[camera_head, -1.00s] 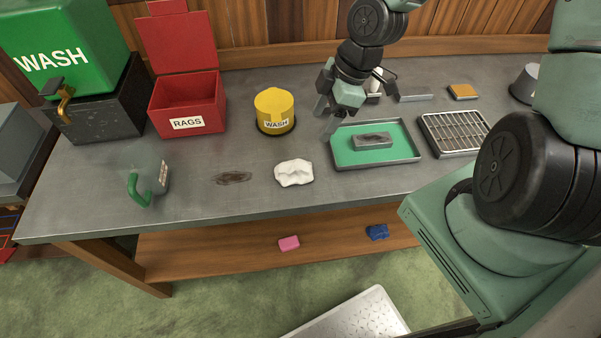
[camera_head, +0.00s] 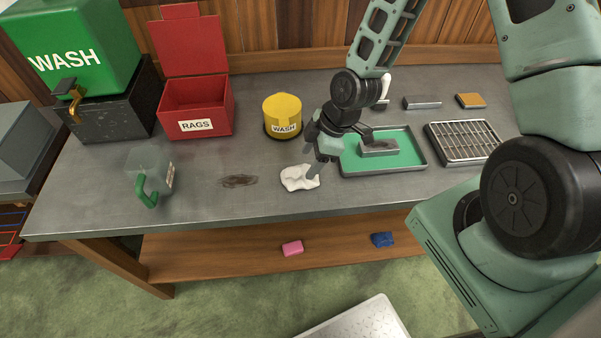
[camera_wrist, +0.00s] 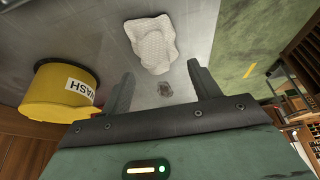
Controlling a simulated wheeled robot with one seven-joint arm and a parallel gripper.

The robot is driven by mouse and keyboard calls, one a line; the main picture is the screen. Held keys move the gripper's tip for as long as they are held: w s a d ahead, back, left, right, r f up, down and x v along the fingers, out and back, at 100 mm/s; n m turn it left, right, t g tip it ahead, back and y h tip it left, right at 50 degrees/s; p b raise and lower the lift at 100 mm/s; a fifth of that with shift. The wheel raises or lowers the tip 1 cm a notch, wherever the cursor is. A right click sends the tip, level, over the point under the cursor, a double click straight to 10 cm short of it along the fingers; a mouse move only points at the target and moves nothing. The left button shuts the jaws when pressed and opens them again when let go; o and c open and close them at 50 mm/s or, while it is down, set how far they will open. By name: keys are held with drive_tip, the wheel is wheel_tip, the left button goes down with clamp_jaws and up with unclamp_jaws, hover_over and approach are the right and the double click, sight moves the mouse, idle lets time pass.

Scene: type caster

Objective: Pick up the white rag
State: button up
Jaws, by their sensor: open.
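The white rag (camera_head: 296,178) lies crumpled on the grey workbench, just right of a dark stain. I cannot tell from the head view whether a finger touches the rag.
A yellow WASH tin (camera_head: 283,117) stands close behind my gripper. A green-lined tray (camera_head: 415,160) holding a grey block (camera_head: 378,147) is close on the right. A red RAGS bin (camera_head: 197,108) and a clear green-handled jug (camera_head: 152,178) stand left. The bench's front edge is near.

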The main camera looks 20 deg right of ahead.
sight(304, 168)
drive_tip(key=shift+w+d+p+x, duration=0.15)
drive_tip(key=shift+p+x, duration=0.45)
drive_tip(key=shift+x, duration=0.75)
drive_tip(key=shift+w+d+p+x, duration=0.15)
drive_tip(key=shift+p+x, duration=0.4)
drive_tip(key=shift+x, duration=0.8)
drive_tip(key=shift+a, duration=0.1)
drive_tip(key=c, duration=1.1)
